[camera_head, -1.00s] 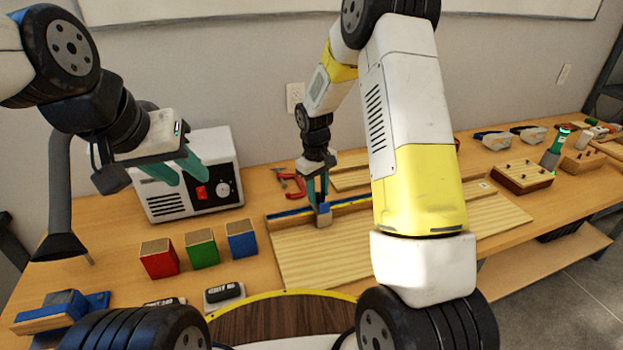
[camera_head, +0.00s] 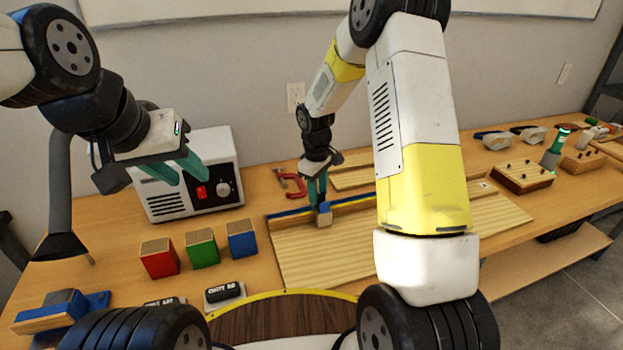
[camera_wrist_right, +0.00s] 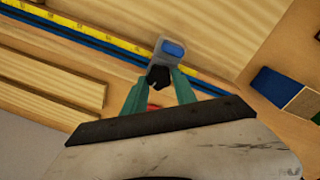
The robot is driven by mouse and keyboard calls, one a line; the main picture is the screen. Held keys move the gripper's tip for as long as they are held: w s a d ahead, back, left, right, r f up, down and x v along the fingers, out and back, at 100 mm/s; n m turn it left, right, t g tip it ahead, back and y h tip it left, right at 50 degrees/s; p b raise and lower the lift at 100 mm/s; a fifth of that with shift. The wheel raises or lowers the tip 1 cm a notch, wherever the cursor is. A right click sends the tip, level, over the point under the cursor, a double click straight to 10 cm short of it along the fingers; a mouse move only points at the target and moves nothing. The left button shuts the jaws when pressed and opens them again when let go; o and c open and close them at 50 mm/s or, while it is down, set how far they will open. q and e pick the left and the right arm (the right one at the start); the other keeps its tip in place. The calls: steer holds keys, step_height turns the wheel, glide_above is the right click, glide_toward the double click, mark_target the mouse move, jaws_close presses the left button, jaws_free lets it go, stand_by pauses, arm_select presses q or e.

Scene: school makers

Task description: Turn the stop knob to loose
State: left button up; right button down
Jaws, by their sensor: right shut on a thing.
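The stop is a small grey block with a blue top (camera_head: 324,216) on the blue-and-yellow rail of the wooden board. In the right wrist view the stop (camera_wrist_right: 171,50) shows its blue patch, with a black knob (camera_wrist_right: 158,77) on its near side. My right gripper (camera_wrist_right: 157,85) points down at the stop, its teal fingers shut on the black knob. In the head view my right gripper (camera_head: 317,192) hides the knob. My left gripper (camera_head: 185,172) hangs open and empty in front of the white box with the red switch.
The white box (camera_head: 165,205) stands at the back left. A red block (camera_head: 159,262), a green block (camera_head: 202,253) and a blue block (camera_head: 242,243) stand in front of it. A red clamp (camera_head: 291,183) lies behind the rail. The wooden board (camera_head: 320,255) is bare in front.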

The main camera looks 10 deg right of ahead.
steer(key=c, duration=1)
jaws_free()
steer(key=shift+s+a+r, duration=0.1)
steer(key=shift+r, duration=1.85)
steer(key=shift+s+a+r, duration=0.1)
steer(key=shift+r, duration=1.85)
steer(key=shift+r, duration=0.1)
steer(key=s+d+r+m+t+y, duration=0.1)
steer(key=s+d+r+m+t, duration=0.15)
steer(key=s+r, duration=0.65)
steer(key=s+d+r+m+t+y, duration=0.1)
steer(key=s+r+m, duration=0.2)
steer(key=s+r, duration=0.55)
steer(key=s+r+m+t, duration=0.1)
steer(key=s+m+t, duration=0.1)
steer(key=s, duration=0.6)
steer(key=shift+s+a+r+m+y, duration=0.15)
steer(key=shift+s+r+m+y, duration=0.25)
steer(key=shift+m, duration=0.15)
